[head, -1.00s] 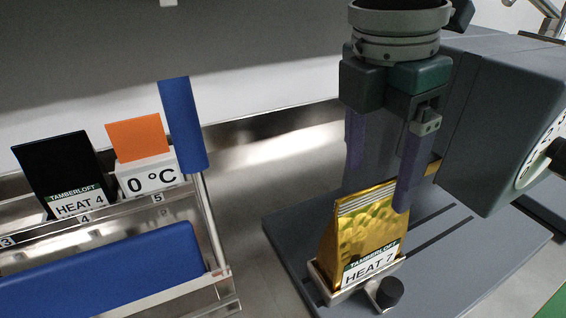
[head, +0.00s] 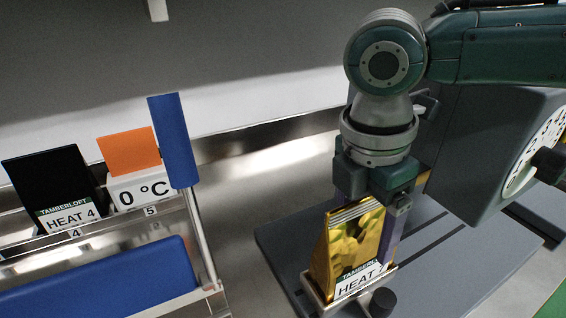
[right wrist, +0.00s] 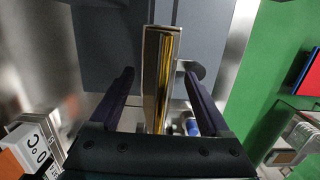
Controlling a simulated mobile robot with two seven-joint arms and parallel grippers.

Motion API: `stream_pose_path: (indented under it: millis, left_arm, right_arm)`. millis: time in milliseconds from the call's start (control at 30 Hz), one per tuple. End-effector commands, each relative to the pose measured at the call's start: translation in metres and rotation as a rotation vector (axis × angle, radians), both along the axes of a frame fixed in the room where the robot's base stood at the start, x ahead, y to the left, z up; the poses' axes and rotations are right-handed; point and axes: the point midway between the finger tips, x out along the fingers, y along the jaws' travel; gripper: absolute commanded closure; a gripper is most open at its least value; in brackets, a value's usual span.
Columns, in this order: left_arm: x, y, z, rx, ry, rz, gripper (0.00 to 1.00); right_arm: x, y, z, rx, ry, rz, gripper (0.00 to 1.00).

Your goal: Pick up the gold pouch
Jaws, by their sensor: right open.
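The gold pouch (head: 347,247), labelled HEAT 7, stands upright in a small metal holder (head: 318,300) on the grey base plate of a machine. My right gripper (head: 368,215) is over the pouch's top, pointing down. One finger shows along the pouch's right side; the other is mostly hidden. In the right wrist view the pouch (right wrist: 161,70) is seen edge-on between the two parted fingers of my right gripper (right wrist: 158,80), with a visible gap on each side. My left gripper is not in view.
The grey machine housing (head: 480,160) is close on the right. A black knob (head: 383,303) sits by the holder.

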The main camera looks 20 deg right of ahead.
Motion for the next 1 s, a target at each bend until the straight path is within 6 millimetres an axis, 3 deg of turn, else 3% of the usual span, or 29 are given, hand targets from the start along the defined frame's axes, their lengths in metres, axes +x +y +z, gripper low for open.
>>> stream_pose_path:
  millis: [667,1000]
  left_arm:
    - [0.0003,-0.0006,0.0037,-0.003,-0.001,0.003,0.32]
    - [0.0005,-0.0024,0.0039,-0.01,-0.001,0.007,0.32]
  right_arm:
    - [0.0001,0.0002,-0.0047,0.001,0.0,0.0,0.19]
    - [0.0,0.0001,-0.0047,0.0,0.0,0.0,0.58]
